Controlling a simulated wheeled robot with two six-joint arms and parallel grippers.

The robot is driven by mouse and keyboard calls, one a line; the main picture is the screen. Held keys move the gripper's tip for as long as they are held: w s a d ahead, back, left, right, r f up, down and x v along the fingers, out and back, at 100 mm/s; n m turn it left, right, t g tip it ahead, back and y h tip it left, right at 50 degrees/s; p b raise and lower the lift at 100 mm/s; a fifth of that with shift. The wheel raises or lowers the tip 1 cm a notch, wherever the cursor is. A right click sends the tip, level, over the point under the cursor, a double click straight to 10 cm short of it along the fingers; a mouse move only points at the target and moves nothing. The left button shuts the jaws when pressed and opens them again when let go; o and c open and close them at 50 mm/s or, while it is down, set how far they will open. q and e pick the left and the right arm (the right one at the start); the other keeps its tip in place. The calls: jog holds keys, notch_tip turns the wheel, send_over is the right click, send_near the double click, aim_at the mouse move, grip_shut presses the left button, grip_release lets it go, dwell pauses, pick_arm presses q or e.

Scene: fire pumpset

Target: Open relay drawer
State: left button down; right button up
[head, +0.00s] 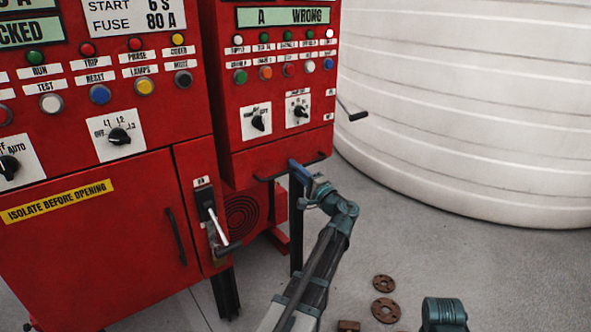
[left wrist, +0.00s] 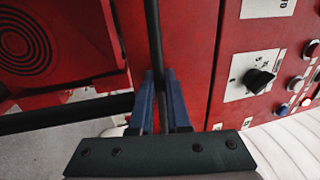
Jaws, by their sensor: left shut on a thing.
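The relay drawer (head: 245,165) is the plain red front at the bottom of the right-hand red control cabinet, below its two black knobs. It also shows in the left wrist view (left wrist: 190,60). A dark bar handle (head: 268,179) runs across its lower part, and in the left wrist view the handle (left wrist: 153,30) runs down between the fingers. My left gripper (head: 303,172) is shut on the handle, with its blue fingers (left wrist: 162,100) on either side of the bar. The drawer front looks about level with the panel above. My right gripper is not in view.
A larger red cabinet (head: 100,220) with a lever switch (head: 212,215) stands at the left. A crank handle (head: 352,112) sticks out at the cabinet's right. A white ribbed tank (head: 470,110) stands behind. Rusty flanges (head: 385,309) lie on the grey floor.

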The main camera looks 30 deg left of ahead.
pick_arm(q)
jog(key=shift+d, duration=0.1)
jog(key=r+v, duration=0.2)
jog(key=v, duration=0.9)
jog(key=r+v, duration=0.2)
jog(key=v, duration=1)
jog(key=shift+s+d+r, duration=0.2)
jog(key=shift+s+d, duration=0.2)
jog(key=shift+d, duration=0.25)
jog(key=c, duration=0.9)
grip_release()
